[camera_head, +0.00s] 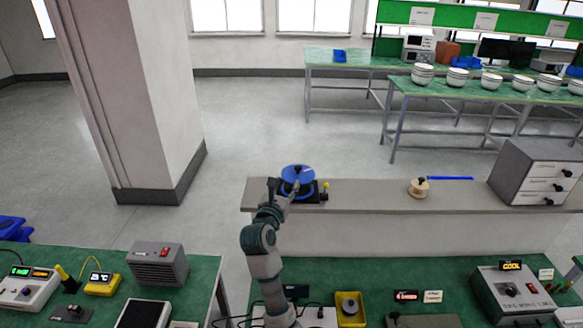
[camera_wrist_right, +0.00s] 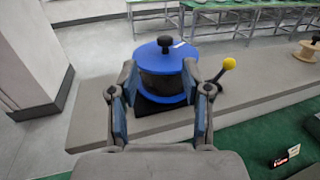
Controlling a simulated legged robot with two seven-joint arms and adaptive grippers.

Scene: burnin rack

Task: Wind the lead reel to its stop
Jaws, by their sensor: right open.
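The lead reel (camera_head: 297,174) stands on the grey shelf behind the green benches. In the right wrist view the reel (camera_wrist_right: 163,59) has blue flanges, a dark drum between them, a black knob (camera_wrist_right: 165,41) on top and a white mark near the rim. It sits on a black base with a yellow-tipped lever (camera_wrist_right: 229,64) at its right. My right gripper (camera_head: 283,188) is at the near side of the reel. In its wrist view the open fingers (camera_wrist_right: 160,84) appear on either side of the reel's front; contact cannot be told. My left gripper is not in view.
The grey shelf (camera_head: 370,197) also carries a small wooden spool (camera_head: 418,187), a blue strip (camera_head: 450,178) and a drawer cabinet (camera_head: 537,173). Instruments and a yellow container (camera_head: 350,308) stand on the green benches in front. A pillar (camera_head: 137,90) rises at the left.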

